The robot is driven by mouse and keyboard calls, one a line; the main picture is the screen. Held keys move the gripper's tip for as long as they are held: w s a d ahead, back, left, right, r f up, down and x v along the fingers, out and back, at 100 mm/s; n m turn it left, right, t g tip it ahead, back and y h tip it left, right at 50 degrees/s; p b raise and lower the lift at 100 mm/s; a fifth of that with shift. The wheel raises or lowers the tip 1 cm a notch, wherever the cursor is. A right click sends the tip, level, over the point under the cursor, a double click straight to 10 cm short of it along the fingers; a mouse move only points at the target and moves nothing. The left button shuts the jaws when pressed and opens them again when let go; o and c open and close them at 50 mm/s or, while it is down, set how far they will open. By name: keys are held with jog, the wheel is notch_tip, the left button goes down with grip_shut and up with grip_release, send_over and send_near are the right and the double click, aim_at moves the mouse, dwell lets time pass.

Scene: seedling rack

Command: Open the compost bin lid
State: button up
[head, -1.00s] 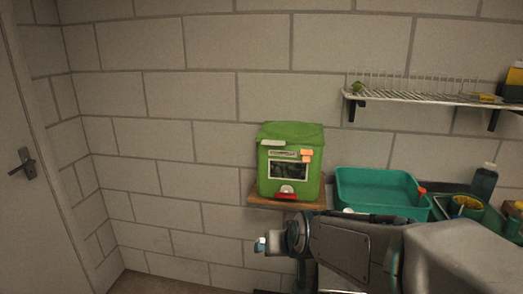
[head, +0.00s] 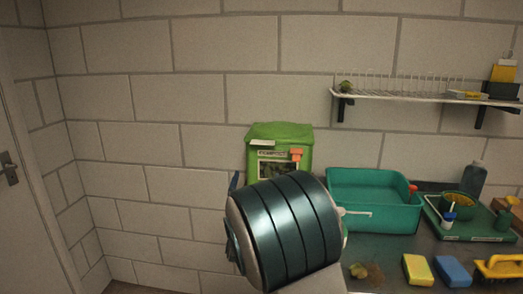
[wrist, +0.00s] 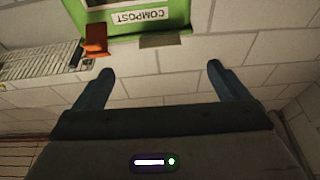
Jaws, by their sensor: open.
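The green compost bin (head: 280,138) stands against the block wall in the head view, its lower part hidden behind my arm. Its lid (head: 281,130) looks shut, with a pale tab (head: 261,142) at the front left and an orange piece (head: 296,154) at the front right. In the wrist view the bin shows upside down at the top, with its COMPOST label (wrist: 140,16), the orange piece (wrist: 95,40) and the greyish tab (wrist: 160,40). My gripper (wrist: 160,75) is open and empty, its fingers apart from the tab, with wall visible between them.
A teal tub (head: 374,205) stands right of the bin on a dark counter. A wire shelf (head: 420,96) is above it. A green tray (head: 475,222) with a pot, a yellow sponge (head: 417,270) and a blue sponge (head: 453,271) lie further right. The wall left of the bin is clear.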

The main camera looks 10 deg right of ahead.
jog(key=shift+t+h, duration=0.3)
jog(key=p+x, duration=0.3)
jog(key=x, duration=1)
jog(key=shift+w+r, duration=0.3)
